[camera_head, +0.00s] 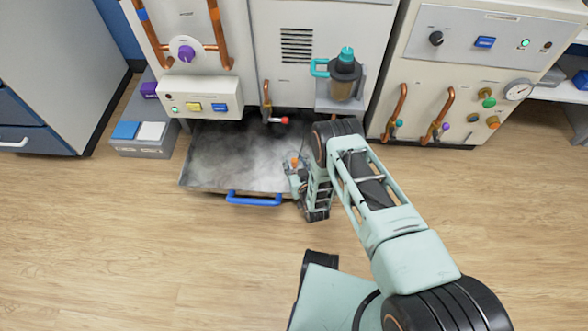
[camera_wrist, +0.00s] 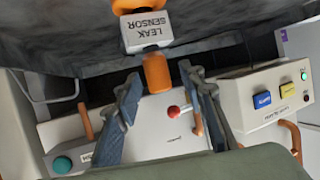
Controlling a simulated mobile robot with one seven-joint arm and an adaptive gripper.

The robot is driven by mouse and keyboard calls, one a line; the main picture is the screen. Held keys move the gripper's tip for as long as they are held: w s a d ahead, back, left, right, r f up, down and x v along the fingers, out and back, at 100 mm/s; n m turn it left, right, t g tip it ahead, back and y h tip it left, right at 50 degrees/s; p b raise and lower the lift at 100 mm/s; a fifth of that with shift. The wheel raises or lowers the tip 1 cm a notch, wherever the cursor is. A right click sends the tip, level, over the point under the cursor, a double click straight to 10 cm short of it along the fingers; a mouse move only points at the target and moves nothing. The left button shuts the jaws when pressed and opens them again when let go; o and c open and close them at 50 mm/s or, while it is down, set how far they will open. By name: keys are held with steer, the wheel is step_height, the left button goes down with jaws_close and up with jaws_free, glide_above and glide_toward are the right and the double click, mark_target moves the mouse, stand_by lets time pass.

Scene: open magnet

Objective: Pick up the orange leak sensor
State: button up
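The leak sensor shows in the wrist view as a white block (camera_wrist: 147,33) lettered "LEAK SENSOR", with an orange top part and an orange round stem (camera_wrist: 157,73). In the head view only a small orange bit of the sensor (camera_head: 295,161) shows, at the right front part of the grey pull-out tray (camera_head: 225,185). My gripper (camera_wrist: 160,78) is open, with one finger on each side of the orange stem and visible gaps between. In the head view my gripper (camera_head: 296,172) is small and partly covers the sensor.
White mist covers part of the tray, which has a blue front handle (camera_head: 254,200). A red-tipped tap (camera_head: 278,120) and a brown bottle with a teal cap (camera_head: 343,80) are behind it. A grey box (camera_head: 143,143) stands left. The wooden floor in front is clear.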

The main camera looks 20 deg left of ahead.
steer(key=shift+c, duration=0.3)
jaws_close()
steer(key=shift+w+r, duration=0.1)
steer(key=shift+r, duration=0.15)
